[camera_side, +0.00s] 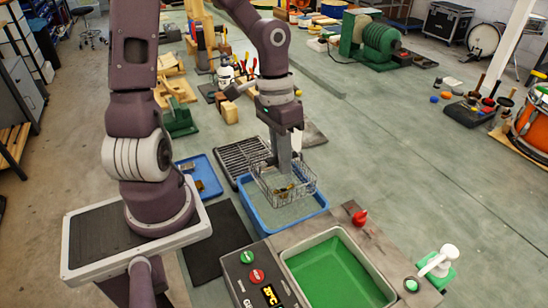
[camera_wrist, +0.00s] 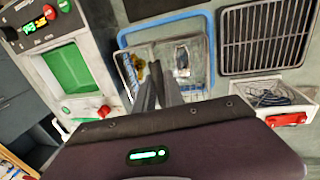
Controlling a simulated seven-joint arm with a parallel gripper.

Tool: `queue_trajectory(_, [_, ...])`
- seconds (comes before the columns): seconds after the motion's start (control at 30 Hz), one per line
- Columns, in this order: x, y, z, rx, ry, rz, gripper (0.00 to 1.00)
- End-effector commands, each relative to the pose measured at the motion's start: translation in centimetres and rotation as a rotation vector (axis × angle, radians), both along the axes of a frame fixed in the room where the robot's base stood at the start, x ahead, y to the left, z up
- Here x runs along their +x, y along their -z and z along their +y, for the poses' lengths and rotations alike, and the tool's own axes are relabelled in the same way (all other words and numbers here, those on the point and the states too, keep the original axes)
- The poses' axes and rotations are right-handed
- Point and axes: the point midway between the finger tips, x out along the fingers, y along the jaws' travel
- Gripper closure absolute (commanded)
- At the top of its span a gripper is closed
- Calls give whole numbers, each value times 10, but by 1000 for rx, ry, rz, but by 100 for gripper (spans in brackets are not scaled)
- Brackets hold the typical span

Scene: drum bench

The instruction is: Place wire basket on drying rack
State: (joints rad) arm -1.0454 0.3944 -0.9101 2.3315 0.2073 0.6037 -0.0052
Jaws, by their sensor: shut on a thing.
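The wire basket (camera_side: 300,187) hangs level from my gripper (camera_side: 283,172), with small brass-coloured parts inside. In the side view it is over the blue-rimmed tub (camera_side: 312,213); its exact height above the tub is hard to tell. My gripper is shut on the basket. In the wrist view the fingers (camera_wrist: 152,84) cross the tub (camera_wrist: 165,24), and part of the basket (camera_wrist: 127,76) with brass parts shows beside them. The drying rack (camera_side: 232,161), a dark slatted grid, lies just beyond the tub to the left. It looks empty in the wrist view (camera_wrist: 265,38).
A cleaning tank with green liquid (camera_side: 338,275) and a control panel (camera_side: 262,283) stands in front of the tub. A red knob (camera_side: 360,218) sits on its edge. A blue tray (camera_side: 205,170) lies left of the rack. Open bench (camera_side: 370,150) extends right.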

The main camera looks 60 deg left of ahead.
Motion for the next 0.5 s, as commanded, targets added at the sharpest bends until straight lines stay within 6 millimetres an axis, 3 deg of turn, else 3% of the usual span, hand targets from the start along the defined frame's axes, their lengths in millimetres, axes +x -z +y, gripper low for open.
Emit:
queue_trajectory(0.27, [10,2,54,2,-13,0,100])
queue_trajectory(0.5, [11,-4,132,5,-17,-4,100])
